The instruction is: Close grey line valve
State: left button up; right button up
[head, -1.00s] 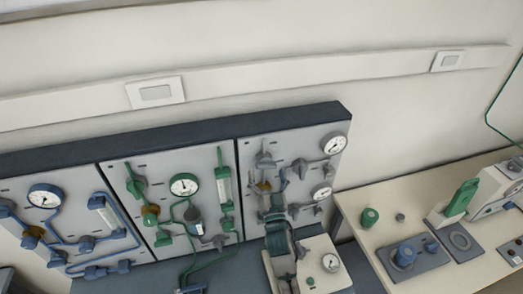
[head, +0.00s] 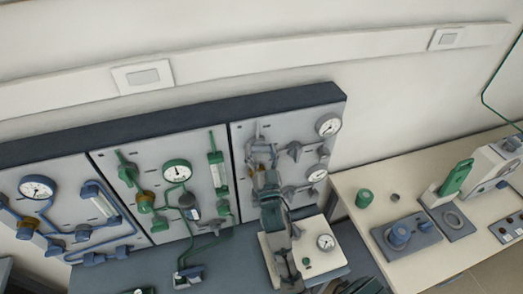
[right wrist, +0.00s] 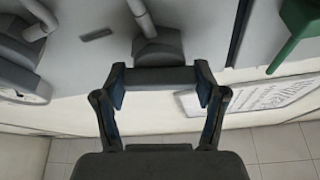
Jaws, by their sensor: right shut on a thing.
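The grey line panel (head: 283,134) is the rightmost of three wall panels in the head view, with grey valves and white gauges. My right gripper (head: 264,158) is in front of its left column of grey parts and hides some of them. In the right wrist view, my right gripper (right wrist: 160,88) has its two blue-lined fingers on either end of a grey bar-shaped handle (right wrist: 156,78). It is shut on this grey valve handle, which sits in front of a round grey valve body (right wrist: 157,45). My left gripper is not in view.
The green line panel (head: 140,181) and the blue line panel (head: 66,222) stand to the left. A beige unit with a gauge (head: 326,242) sits below the grey panel. A bench (head: 352,182) with green and blue items is on the right.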

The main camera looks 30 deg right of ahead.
jog(key=shift+d, duration=0.1)
jog(key=shift+a, duration=0.2)
jog(key=shift+r+n+y+p, duration=0.25)
jog(key=shift+n+p, duration=0.35)
jog(key=shift+n, duration=0.4)
jog(key=shift+d+f+n+t+y+p, duration=0.15)
jog(key=shift+n+t+y+p, duration=0.3)
jog(key=shift+n+y, duration=0.6)
jog(key=shift+n, duration=0.25)
jog(key=o, duration=0.9)
jog(key=shift+o, duration=1.2)
jog(key=shift+w+f, duration=0.15)
jog(key=shift+w, duration=0.05)
